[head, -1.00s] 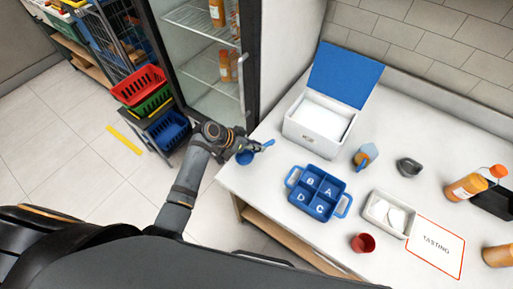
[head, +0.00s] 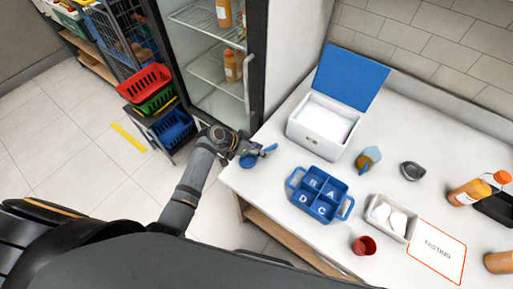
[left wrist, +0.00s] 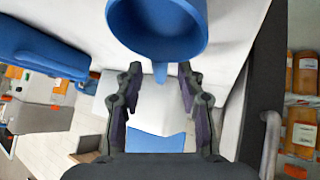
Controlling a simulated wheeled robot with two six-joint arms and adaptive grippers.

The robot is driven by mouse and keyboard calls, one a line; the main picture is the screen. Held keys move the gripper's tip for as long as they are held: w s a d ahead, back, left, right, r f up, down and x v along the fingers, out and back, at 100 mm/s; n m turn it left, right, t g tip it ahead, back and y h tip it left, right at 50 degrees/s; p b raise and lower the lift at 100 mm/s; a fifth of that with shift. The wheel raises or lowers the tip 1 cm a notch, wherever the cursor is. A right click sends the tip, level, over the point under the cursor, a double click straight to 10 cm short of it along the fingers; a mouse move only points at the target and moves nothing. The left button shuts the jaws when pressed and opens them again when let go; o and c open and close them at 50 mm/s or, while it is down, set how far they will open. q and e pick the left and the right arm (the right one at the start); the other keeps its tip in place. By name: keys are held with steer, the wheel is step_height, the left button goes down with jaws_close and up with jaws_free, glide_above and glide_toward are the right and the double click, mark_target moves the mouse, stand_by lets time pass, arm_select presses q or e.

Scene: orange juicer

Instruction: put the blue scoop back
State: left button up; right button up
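The blue scoop (head: 249,161) is at the left corner of the white table, with its handle (head: 269,149) pointing right. I cannot tell whether it touches the tabletop. My left gripper (head: 257,151) is right at the scoop. In the left wrist view the scoop's round bowl (left wrist: 158,28) fills the top middle. A narrow blue piece of it points down between the fingertips. My left gripper's fingers (left wrist: 160,78) are apart, with gaps on both sides of that piece. My right gripper is not in view.
A blue four-part tray (head: 290,182) lettered A to D lies right of the scoop. Behind it stands an open white box (head: 314,141) with a blue lid. A red cup (head: 364,245), a white tray (head: 411,229) and bottles stand farther right. The fridge (head: 252,75) is behind the gripper.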

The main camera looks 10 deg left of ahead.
arm_select(q)
steer(key=b+v, duration=0.1)
steer(key=v, duration=1.1)
